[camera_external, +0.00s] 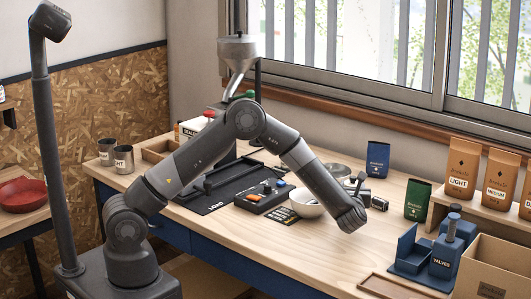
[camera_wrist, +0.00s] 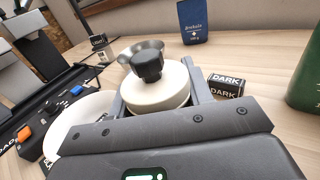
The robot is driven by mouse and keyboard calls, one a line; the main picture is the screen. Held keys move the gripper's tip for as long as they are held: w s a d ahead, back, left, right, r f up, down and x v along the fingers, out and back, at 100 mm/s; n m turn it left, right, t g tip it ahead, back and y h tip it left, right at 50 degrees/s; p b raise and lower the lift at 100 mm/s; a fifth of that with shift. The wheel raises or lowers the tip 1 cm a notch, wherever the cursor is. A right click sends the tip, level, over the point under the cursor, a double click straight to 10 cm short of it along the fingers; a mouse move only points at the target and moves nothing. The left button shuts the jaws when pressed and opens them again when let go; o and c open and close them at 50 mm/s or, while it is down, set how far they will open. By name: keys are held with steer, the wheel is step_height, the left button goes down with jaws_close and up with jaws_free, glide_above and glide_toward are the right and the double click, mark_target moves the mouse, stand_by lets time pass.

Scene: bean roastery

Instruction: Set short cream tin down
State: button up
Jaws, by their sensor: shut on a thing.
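The short cream tin (camera_wrist: 158,88), with a black knob on its lid, sits between my gripper's two grey fingers in the wrist view. My gripper (camera_wrist: 160,92) is shut on it, one finger along each side. In the external view my gripper (camera_external: 359,184) is low over the right part of the wooden table (camera_external: 310,245), and the tin is hidden behind my wrist. I cannot tell whether the tin's base touches the table.
A white bowl (camera_external: 306,204) is close on the left, beside a control box (camera_external: 264,197). A metal dish (camera_wrist: 140,48) lies behind the tin. A blue bag (camera_external: 377,159) and green bag (camera_external: 417,201) stand nearby. The front table is clear.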

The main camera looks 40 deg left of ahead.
steer(key=w+a+f, duration=0.2)
steer(key=shift+w, duration=0.3)
steer(key=shift+f, duration=2)
steer(key=o, duration=1)
steer(key=shift+f, duration=0.15)
